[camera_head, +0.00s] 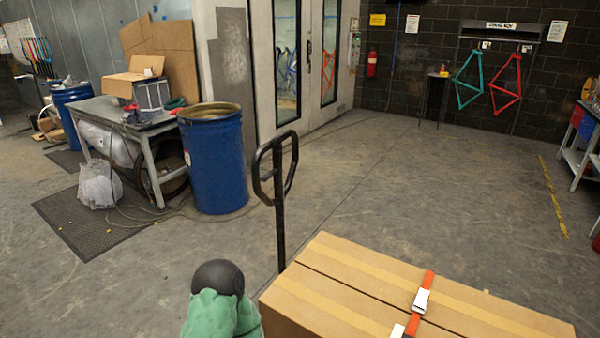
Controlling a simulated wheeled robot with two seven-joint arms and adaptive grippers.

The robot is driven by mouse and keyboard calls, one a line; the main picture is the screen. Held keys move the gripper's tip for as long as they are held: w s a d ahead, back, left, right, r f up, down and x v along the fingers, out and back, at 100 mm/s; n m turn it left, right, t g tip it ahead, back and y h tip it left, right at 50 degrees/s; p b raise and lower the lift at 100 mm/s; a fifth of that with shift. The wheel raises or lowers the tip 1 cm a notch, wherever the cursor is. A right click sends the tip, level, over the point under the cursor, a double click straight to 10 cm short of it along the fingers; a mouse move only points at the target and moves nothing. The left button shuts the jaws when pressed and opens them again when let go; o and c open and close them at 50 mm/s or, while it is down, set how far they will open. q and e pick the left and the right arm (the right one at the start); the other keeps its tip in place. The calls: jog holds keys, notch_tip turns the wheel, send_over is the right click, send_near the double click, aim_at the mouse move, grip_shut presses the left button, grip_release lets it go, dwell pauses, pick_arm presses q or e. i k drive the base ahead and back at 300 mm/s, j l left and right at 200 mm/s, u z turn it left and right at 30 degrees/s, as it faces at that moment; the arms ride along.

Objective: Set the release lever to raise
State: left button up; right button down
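The black pallet jack handle (278,205) stands upright behind the box, with a loop grip at its top. The handle's lower end is hidden behind the load. Neither my left nor my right gripper is in the head view, and nothing touches the handle.
A cardboard box (350,290) with an orange strap (423,292) fills the lower right. A green shape with a dark round top (218,277) is beside it; I cannot tell what it is. A blue barrel (213,165) and workbench (135,125) stand left. Floor beyond the handle is clear.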

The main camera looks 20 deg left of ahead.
aim_at(265, 176)
jog(key=i+j+z, duration=0.1)
jog(key=j+z, duration=0.35)
jog(key=j, duration=0.55)
jog(key=k+j+z, duration=0.1)
jog(key=j+z, duration=0.3)
jog(key=j, duration=1.25)
jog(key=k+j, duration=0.15)
jog(key=j, duration=1.15)
jog(key=k+j+z, duration=0.1)
jog(key=j, duration=0.55)
